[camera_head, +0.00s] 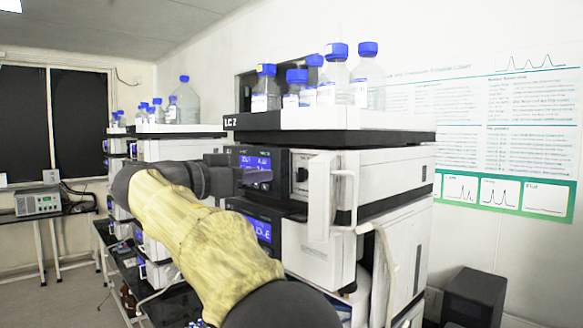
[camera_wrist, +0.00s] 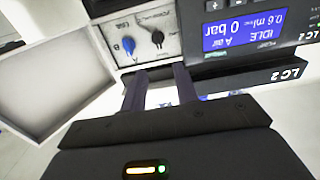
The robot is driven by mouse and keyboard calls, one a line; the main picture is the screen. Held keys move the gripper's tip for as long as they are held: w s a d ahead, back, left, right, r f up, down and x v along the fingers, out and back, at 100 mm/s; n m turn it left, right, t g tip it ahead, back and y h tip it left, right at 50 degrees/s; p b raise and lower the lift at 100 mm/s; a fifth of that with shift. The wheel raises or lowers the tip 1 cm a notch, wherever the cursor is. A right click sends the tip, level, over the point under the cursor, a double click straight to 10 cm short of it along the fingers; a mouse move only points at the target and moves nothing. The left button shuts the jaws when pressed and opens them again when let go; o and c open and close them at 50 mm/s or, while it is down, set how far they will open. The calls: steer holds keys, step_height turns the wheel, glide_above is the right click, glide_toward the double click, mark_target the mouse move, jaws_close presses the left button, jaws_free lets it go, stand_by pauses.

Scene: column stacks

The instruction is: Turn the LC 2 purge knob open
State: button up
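The LC 2 stack shows its name on the tray edge (camera_head: 231,122), and the wrist view shows it upside down (camera_wrist: 287,73). A pale valve panel (camera_wrist: 179,45) carries a black knob (camera_wrist: 157,38) and a blue knob (camera_wrist: 128,45). Their small upside-down labels are not clearly readable, so I cannot tell which is the purge knob. The black knob also shows in the head view (camera_head: 301,174). My gripper (camera_wrist: 160,73) is open and empty. Its fingers point at the panel, apart from both knobs. In the head view my gripper (camera_head: 262,176) is just left of the panel.
An open white door (camera_head: 320,195) stands at the panel's side; it fills the left of the wrist view (camera_wrist: 70,75). A lit blue display (camera_wrist: 235,32) reads IDLE and 0 bar. Blue-capped bottles (camera_head: 367,82) stand on top. Another stack (camera_head: 170,148) is behind left.

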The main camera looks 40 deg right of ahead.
mark_target(297, 169)
steer(key=d+p, duration=0.1)
steer(key=d, duration=0.2)
steer(key=w+d+p, duration=0.1)
steer(key=d, duration=0.2)
steer(key=d+p, duration=0.1)
steer(key=d, duration=0.3)
steer(key=shift+w+d, duration=0.1)
steer(key=shift+w, duration=0.05)
jaws_close()
